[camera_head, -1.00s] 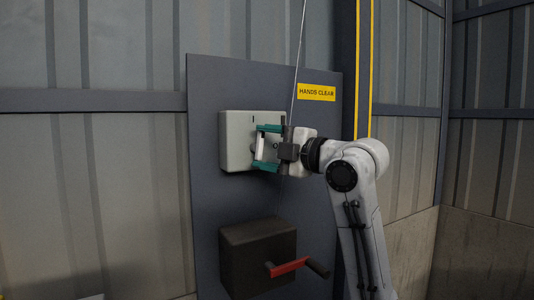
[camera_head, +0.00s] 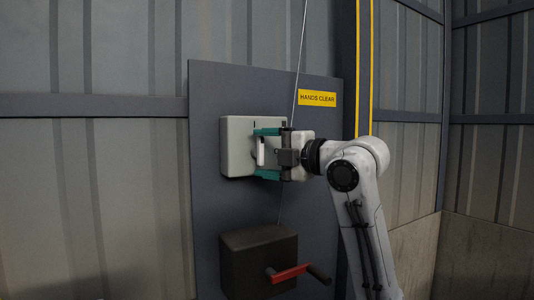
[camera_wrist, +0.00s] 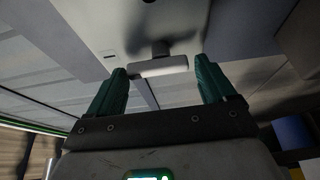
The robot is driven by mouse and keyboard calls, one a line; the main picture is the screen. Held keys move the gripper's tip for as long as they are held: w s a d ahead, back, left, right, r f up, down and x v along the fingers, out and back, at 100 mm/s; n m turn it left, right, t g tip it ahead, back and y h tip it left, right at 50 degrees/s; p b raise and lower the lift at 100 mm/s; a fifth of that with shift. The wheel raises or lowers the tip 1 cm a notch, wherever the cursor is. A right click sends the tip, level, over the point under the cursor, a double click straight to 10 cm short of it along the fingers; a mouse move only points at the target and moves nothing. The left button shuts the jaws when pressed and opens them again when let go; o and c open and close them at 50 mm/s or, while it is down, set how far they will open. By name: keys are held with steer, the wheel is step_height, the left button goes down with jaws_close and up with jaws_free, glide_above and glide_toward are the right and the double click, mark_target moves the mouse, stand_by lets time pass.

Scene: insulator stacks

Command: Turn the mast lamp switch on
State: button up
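The switch is a pale grey box (camera_head: 238,148) on the dark wall panel, with a short white handle (camera_head: 260,152) at its front. In the wrist view the handle (camera_wrist: 160,67) is a pale bar on a dark stem, below the face of the box (camera_wrist: 105,22). My gripper (camera_head: 265,153) is in front of the box, its two teal fingers above and below the handle. In the wrist view my gripper (camera_wrist: 160,78) is open, with the handle between the fingertips and gaps on both sides. Part of the box is hidden behind my gripper.
A dark box (camera_head: 250,262) with a red-armed crank (camera_head: 290,273) is lower on the same panel (camera_head: 205,215). A yellow "HANDS CLEAR" sign (camera_head: 317,98) is at upper right. A thin cable (camera_head: 299,60) runs down behind my gripper. The space left of the panel is clear.

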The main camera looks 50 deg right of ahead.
steer(key=shift+o, duration=1.1)
steer(key=shift+s, duration=0.15)
steer(key=s+d+b, duration=0.1)
steer(key=s, duration=0.9)
steer(key=shift+s+d, duration=0.15)
steer(key=shift+s, duration=0.1)
